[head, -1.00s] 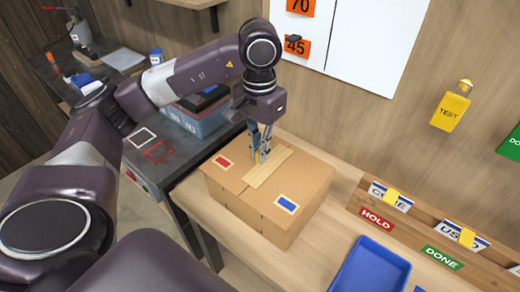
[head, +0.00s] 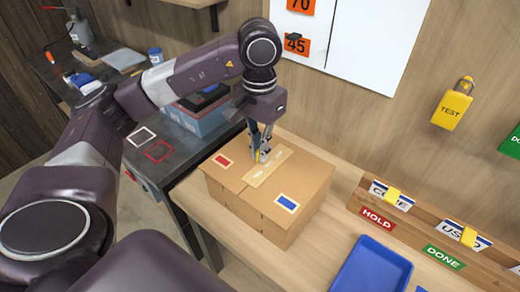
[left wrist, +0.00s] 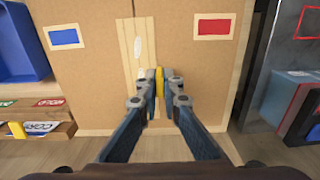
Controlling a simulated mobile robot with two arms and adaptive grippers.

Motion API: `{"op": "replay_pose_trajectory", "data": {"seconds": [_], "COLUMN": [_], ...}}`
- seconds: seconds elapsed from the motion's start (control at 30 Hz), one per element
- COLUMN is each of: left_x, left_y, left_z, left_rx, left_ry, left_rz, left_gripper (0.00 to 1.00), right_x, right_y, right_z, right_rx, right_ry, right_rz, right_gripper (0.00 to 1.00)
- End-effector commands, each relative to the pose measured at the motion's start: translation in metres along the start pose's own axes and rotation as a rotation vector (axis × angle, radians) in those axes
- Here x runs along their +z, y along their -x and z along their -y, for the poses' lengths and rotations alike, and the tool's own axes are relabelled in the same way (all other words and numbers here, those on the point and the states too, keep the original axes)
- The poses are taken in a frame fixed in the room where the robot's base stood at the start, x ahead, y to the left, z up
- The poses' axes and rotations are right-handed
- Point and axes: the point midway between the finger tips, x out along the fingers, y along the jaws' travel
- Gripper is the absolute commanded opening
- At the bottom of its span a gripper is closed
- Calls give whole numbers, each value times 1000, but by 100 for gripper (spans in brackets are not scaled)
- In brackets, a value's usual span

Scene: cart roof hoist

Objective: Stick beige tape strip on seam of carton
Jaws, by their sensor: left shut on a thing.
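The brown carton (head: 300,218) stands closed on the wooden bench; the left wrist view shows its top (left wrist: 85,85). The beige tape strip (head: 270,163) lies lengthwise along the seam in the middle of the top, with pale whitish marks on it; it also shows in the left wrist view (left wrist: 126,40). I cannot tell whether it is stuck all along. My right gripper is out of view.
Red (head: 222,161) and blue (head: 287,203) labels flank the strip. A blue tray (head: 370,268) and a wooden card rack (head: 415,225) stand to the right on the bench. A dark table (head: 165,170) with a blue box (head: 205,122) is to the left.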

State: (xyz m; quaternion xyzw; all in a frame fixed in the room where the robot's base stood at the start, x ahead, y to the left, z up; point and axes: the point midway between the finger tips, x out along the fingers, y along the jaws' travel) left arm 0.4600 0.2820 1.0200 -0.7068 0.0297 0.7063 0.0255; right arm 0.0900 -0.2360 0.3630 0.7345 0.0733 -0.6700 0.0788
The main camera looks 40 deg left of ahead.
Motion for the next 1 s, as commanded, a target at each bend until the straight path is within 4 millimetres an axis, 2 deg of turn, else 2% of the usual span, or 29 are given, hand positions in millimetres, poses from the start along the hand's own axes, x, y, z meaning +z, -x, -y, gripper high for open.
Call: {"op": "replay_pose_trajectory", "data": {"seconds": [0.17, 0.2, 0.37, 0.57, 0.73, 1.0], "left_x": [0, 0, 0, 0, 0, 0], "left_y": [-1, -1, -1, -1, -1, 0], "left_z": [0, 0, 0, 0, 0, 0], "left_rx": [0, 0, 0, 0, 0, 0], "left_ry": [-1, -1, -1, -1, -1, 0], "left_rz": [2, 2, 2, 1, 1, 1], "left_gripper": [0, 7, 24, 26, 43, 44], "right_x": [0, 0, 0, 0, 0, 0], "right_y": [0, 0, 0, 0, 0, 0], "right_z": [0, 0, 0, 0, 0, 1], "right_rx": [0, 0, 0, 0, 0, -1], "right_ry": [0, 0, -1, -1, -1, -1], "right_rz": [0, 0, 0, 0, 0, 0], "right_gripper": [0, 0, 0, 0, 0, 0]}}
